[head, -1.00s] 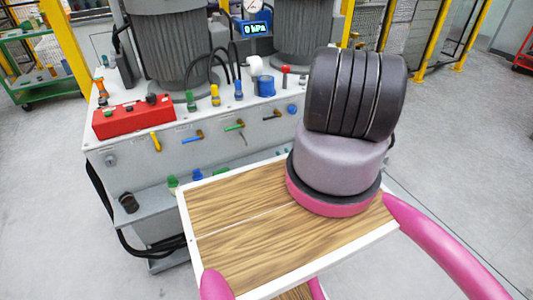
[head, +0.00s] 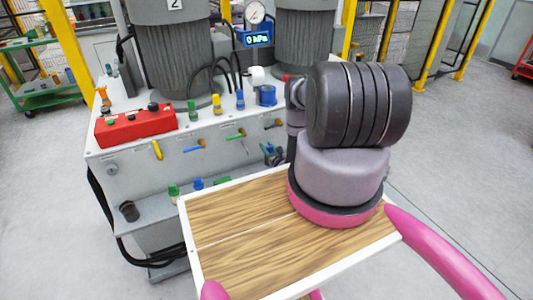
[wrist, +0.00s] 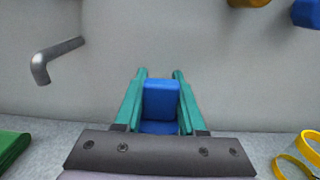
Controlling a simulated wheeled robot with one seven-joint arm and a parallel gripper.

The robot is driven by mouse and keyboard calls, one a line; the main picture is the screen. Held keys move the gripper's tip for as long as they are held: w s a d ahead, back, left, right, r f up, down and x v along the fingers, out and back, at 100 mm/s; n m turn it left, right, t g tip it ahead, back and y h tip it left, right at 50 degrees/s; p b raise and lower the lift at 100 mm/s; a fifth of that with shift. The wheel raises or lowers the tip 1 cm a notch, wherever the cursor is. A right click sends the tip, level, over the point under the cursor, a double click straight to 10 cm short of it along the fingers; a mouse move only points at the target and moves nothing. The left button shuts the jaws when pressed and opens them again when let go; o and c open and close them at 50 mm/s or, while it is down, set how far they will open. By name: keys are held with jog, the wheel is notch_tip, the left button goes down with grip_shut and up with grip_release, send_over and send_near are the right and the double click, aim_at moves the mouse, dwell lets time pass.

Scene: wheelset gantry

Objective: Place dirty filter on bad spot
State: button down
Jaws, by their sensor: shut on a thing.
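My gripper (wrist: 159,95) has teal fingers. They are shut on a blue piece (wrist: 160,99) in front of a grey wall. I cannot tell whether this piece is the dirty filter; no dirt shows on it. In the head view my gripper (head: 273,155) is small and dark, at the front of the machine beside my large arm links. What it holds is not clear there. I cannot make out a marked bad spot in either view.
The grey machine (head: 140,178) carries levers and coloured fittings. A lower ledge (head: 150,210) holds green and blue pieces. In the wrist view a metal lever (wrist: 55,58) is at left, a green thing (wrist: 12,148) lower left and yellow rings (wrist: 295,165) lower right.

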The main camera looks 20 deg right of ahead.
notch_tip(320, 180, down, 3)
jog(key=shift+f, duration=0.15)
jog(key=shift+w+f, duration=0.2)
jog(key=c, duration=0.5)
grip_release()
jog(key=shift+f, duration=0.15)
jog(key=shift+r, duration=0.2)
jog(key=s, duration=1.2)
jog(key=shift+d, duration=0.25)
